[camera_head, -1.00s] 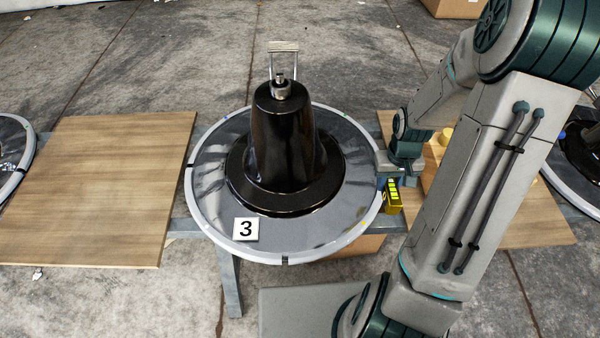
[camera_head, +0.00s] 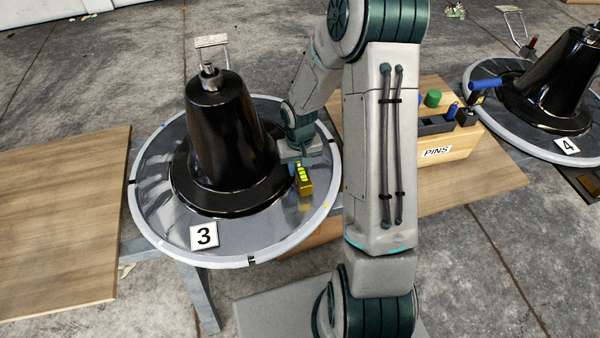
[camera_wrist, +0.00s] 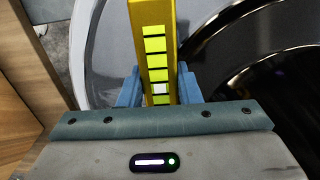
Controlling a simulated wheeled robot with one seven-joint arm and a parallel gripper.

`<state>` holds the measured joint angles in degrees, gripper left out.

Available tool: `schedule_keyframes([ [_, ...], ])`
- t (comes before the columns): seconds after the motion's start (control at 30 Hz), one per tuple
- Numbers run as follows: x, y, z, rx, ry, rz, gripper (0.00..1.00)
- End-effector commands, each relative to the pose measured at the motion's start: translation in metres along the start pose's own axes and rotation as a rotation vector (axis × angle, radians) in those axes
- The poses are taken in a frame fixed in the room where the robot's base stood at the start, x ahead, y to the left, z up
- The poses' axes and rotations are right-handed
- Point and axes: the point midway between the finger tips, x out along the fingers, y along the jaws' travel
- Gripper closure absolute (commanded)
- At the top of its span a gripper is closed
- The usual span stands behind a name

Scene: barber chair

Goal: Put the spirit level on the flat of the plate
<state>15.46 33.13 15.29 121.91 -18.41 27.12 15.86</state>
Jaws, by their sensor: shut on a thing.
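The spirit level is a yellow bar (camera_head: 304,180) with bright green windows along one face. My gripper (camera_wrist: 158,92) is shut on the spirit level (camera_wrist: 153,30), one blue finger on each side of it. The plate is the round grey, glossy disc with a pale rim (camera_head: 165,227), labelled 3, with a black cone-shaped column (camera_head: 228,130) on a wide black foot at its middle. The level is over the right part of the plate's flat, close beside the foot. I cannot tell whether it touches the plate. My gripper's fingers are hidden in the head view.
A wooden box labelled PINS (camera_head: 452,148) stands on a board to the right. Another plate (camera_head: 490,75) with a black column, labelled 4, is further right. A bare wooden board (camera_head: 70,190) lies left. The plate's front flat is clear except for the number card (camera_head: 204,236).

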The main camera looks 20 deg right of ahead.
Motion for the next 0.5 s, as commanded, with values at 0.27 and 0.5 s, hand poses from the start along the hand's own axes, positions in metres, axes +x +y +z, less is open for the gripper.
schedule_keyframes([
  [0.27, 0.020, 0.000, 0.000, 0.000, 0.001, 0.000, 1.00],
  [0.5, 0.025, 0.000, 0.000, 0.001, 0.001, 0.000, 1.00],
])
